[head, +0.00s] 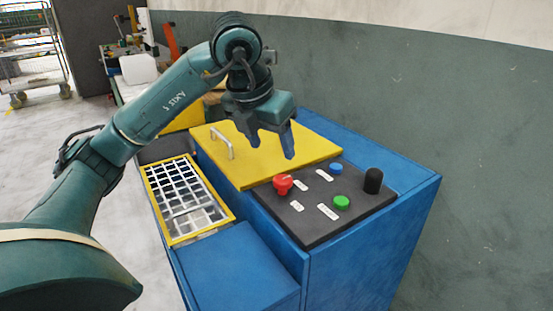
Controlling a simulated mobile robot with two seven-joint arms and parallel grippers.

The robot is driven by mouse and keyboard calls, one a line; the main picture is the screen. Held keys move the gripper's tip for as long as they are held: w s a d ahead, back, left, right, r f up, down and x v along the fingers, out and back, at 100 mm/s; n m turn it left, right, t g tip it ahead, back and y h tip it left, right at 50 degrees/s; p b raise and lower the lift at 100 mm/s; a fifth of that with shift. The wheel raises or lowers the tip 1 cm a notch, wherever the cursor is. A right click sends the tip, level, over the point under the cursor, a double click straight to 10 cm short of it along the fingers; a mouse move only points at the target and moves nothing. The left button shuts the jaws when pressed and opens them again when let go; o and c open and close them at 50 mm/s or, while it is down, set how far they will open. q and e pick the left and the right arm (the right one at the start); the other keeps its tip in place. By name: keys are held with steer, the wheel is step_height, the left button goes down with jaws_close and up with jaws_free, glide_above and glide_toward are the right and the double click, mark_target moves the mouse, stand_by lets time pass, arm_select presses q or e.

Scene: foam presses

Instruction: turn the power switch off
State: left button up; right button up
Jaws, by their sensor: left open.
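A dark control panel (318,230) lies on top of the blue machine. It carries a red knob (283,184), a blue button (336,168), a green button (341,202) and a black cylinder (373,181). Small white labels sit beside them, too small to read, so I cannot tell for certain which control is the power switch. My left gripper (272,149) is open and empty, pointing down over the yellow lid, behind the red knob and apart from it in the picture. My right gripper is not in view.
The blue machine (235,262) has a yellow lid (240,175) with a metal handle (222,142). A yellow-framed grid (187,200) sits at its left. A grey-green wall (480,130) stands behind and to the right. A wire cart (32,60) is at the far left.

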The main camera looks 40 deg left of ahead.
arm_select(q)
steer(key=v, duration=0.3)
steer(key=shift+w, duration=0.1)
steer(key=shift+f, duration=0.15)
stand_by(0.4)
